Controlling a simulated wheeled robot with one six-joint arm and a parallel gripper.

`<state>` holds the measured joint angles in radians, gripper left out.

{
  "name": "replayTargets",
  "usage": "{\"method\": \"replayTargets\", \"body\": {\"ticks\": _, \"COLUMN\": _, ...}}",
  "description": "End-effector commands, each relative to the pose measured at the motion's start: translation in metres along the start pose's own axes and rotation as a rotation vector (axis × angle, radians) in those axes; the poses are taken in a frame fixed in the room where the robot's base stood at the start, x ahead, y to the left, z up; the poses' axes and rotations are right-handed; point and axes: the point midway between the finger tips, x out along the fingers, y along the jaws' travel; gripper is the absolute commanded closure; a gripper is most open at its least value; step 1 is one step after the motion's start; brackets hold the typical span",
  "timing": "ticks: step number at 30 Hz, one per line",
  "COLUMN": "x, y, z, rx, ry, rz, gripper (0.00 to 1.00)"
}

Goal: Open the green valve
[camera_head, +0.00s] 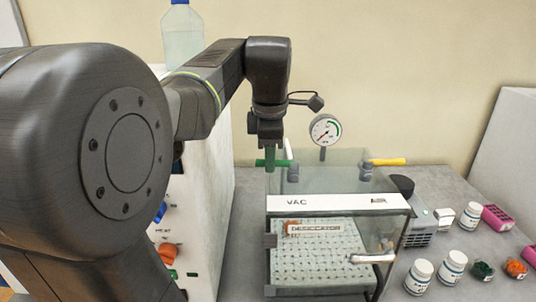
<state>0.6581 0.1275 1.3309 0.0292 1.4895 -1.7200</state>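The green valve has a green lever handle (283,163) on a grey stem at the rear left of the clear desiccator box (340,184). The lever lies roughly level, left to right in the picture. My gripper (271,147) points down right at the lever's left part and overlaps it in this view. A green upright piece shows just below the fingers. I cannot tell whether the fingers touch the lever or how far apart they are.
A yellow-handled valve (388,161) and a pressure gauge (325,129) stand on the box's rear. A white instrument (205,200) with knobs is close on the left. White bottles (419,277), pink racks (497,217) and a dark pump (413,227) stand right.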

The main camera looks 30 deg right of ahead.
Motion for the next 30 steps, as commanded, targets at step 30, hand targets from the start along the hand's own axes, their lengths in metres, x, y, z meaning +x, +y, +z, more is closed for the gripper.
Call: {"method": "replayTargets", "body": {"ticks": 30, "x": 0.0011, "y": -0.0047, "z": 0.0014, "rx": -0.053, "ry": 0.011, "rz": 0.001, "gripper": 1.00}}
